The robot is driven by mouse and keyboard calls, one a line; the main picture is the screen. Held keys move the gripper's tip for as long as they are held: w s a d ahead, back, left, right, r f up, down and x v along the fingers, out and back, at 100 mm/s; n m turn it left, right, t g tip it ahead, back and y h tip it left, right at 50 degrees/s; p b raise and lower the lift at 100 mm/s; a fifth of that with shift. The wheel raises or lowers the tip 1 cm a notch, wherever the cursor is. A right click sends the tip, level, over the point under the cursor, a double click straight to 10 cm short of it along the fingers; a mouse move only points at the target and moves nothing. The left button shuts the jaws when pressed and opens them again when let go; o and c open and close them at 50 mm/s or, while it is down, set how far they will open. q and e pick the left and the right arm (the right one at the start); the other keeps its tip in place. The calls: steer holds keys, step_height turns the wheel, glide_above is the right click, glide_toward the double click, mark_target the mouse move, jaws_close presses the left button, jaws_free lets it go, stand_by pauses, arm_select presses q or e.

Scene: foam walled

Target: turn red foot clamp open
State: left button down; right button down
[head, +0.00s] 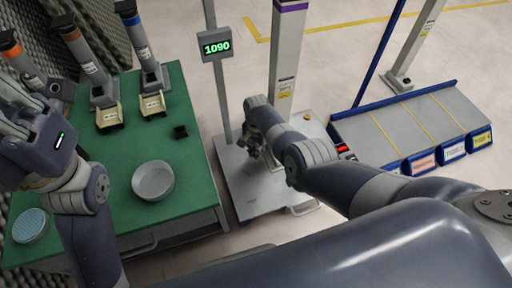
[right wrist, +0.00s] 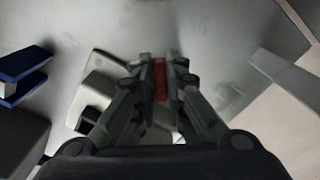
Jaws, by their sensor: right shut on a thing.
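The red foot clamp (right wrist: 160,80) shows in the right wrist view as a narrow red bar between the fingers of my right gripper (right wrist: 161,72). The fingers are shut on it, one on each side, just above a grey plate. In the head view my right gripper (head: 254,148) is low over the grey platform, beside the base of the purple-topped post (head: 289,55). The clamp is hidden there by the gripper and arm. My left gripper (head: 22,100) is at the far left above the green table; its fingers are too unclear to tell their opening.
The green table (head: 192,110) holds several upright posts, a round grey dish (head: 153,180) and a small black block (head: 180,132). A blue-edged sloped rack (head: 400,125) stands right; a red-and-black item (head: 343,149) lies near my right arm.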

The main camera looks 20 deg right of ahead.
steer(key=n, duration=0.5)
steer(key=shift+s+d+n+p, duration=0.15)
steer(key=shift+n+p, duration=0.15)
steer(key=shift+p, duration=0.1)
steer(key=n, duration=0.4)
steer(key=shift+d+n, duration=0.15)
steer(key=shift+n, duration=0.25)
steer(key=c, duration=1.6)
jaws_free()
steer(key=shift+c, duration=0.2)
steer(key=shift+r, duration=0.1)
steer(key=shift+r, duration=0.4)
step_height(320, 180, up, 11)
